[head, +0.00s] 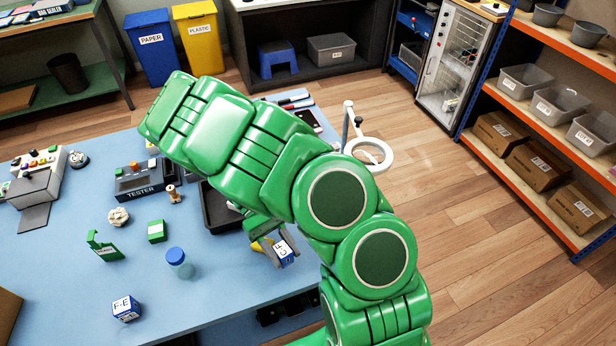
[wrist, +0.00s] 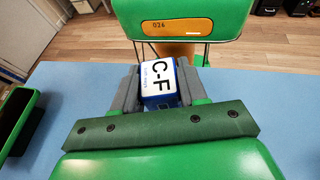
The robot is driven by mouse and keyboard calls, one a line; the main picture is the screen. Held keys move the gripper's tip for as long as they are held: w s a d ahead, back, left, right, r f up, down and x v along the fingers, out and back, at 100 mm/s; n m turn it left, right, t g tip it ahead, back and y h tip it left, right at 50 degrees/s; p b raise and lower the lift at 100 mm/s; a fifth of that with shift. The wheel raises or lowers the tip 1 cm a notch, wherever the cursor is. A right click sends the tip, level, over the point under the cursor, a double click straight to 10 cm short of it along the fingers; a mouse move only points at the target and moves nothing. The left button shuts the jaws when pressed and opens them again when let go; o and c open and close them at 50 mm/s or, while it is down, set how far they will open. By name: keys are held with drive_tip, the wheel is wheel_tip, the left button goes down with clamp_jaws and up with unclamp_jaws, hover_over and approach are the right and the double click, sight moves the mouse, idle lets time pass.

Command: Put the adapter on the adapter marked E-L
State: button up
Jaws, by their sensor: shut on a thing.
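My gripper (wrist: 158,88) is shut on a blue-and-white adapter block (wrist: 160,82) marked C-F. The block sits between the two grey fingers in the wrist view, its label facing the camera. In the head view the held block (head: 285,252) shows below my green arm, near the right part of the blue table. A second blue-and-white adapter (head: 126,308) stands on the table at the lower left, apart from my gripper. Its top label looks like F-E. I see no block clearly marked E-L.
The blue table (head: 215,290) holds a blue-lidded jar (head: 179,262), a green box (head: 157,231), a green stand (head: 104,246) and a tester (head: 143,182). A dark tray (head: 215,214) lies partly behind my arm. The table is clear between jar and front edge.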

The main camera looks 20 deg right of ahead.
drive_tip(key=d+n+t+h, duration=0.1)
drive_tip(key=d+n+h, duration=0.1)
drive_tip(key=d, duration=0.1)
drive_tip(key=w+d+n+t+h, duration=0.1)
drive_tip(key=d+n+h, duration=0.1)
drive_tip(key=d, duration=0.1)
drive_tip(key=d+n+t+h, duration=0.2)
drive_tip(key=d, duration=0.2)
drive_tip(key=shift+w+r, duration=0.25)
drive_tip(key=shift+r, duration=0.15)
drive_tip(key=w+d+n+t+h, duration=0.1)
drive_tip(key=w+d+r+n+t+h, duration=0.1)
drive_tip(key=d+n, duration=0.1)
drive_tip(key=w+d+r+n+t+h, duration=0.1)
drive_tip(key=w, duration=0.1)
drive_tip(key=shift+d+r+t, duration=0.2)
drive_tip(key=shift+d+t, duration=0.05)
drive_tip(key=shift+t, duration=0.15)
drive_tip(key=w+r+n+t, duration=0.3)
drive_tip(key=w+n+t, duration=0.2)
drive_tip(key=w, duration=0.3)
drive_tip(key=w+r+n+t, duration=0.3)
drive_tip(key=w+n+t, duration=0.2)
drive_tip(key=w+t, duration=0.15)
drive_tip(key=shift+g, duration=0.35)
drive_tip(key=shift+w+f, duration=0.15)
drive_tip(key=shift+f, duration=1.5)
drive_tip(key=shift+w+f, duration=0.1)
drive_tip(key=shift+f, duration=1.55)
drive_tip(key=shift+f, duration=0.1)
